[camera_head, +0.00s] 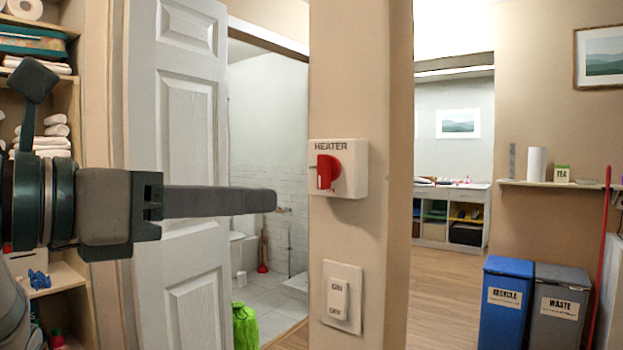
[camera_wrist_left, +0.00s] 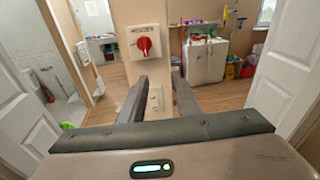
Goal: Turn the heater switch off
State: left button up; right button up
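The heater switch is a white box (camera_head: 352,190) marked HEATER with a red rotary knob (camera_head: 328,170), on the beige wall post. The knob's raised grip stands roughly upright; small marks by it are unreadable. In the left wrist view the box (camera_wrist_left: 143,31) and knob (camera_wrist_left: 144,44) show ahead, above the fingertips. My left gripper (camera_head: 272,201) comes in from the left, its fingers seen edge-on, left of and a little lower than the switch in the picture. The left wrist view shows its two fingers (camera_wrist_left: 161,80) apart with nothing between them. My right gripper is not in view.
A light switch plate (camera_head: 342,296) is below the heater switch. A white door (camera_head: 180,120) stands behind my left arm, with wooden shelves (camera_head: 70,110) of towels at the far left. Blue (camera_head: 507,300) and grey (camera_head: 558,308) bins stand right.

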aim_at(319, 169)
pick_arm(q)
jog(key=a+r+t, duration=0.1)
jog(key=s+a+r+n+t+y, duration=0.1)
jog(key=shift+s+a+r+t, duration=0.1)
jog(key=shift+a+r+t, duration=0.05)
jog(key=shift+a+t, duration=0.15)
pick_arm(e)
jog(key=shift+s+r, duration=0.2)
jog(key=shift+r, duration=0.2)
pick_arm(q)
jog(key=shift+d, duration=0.15)
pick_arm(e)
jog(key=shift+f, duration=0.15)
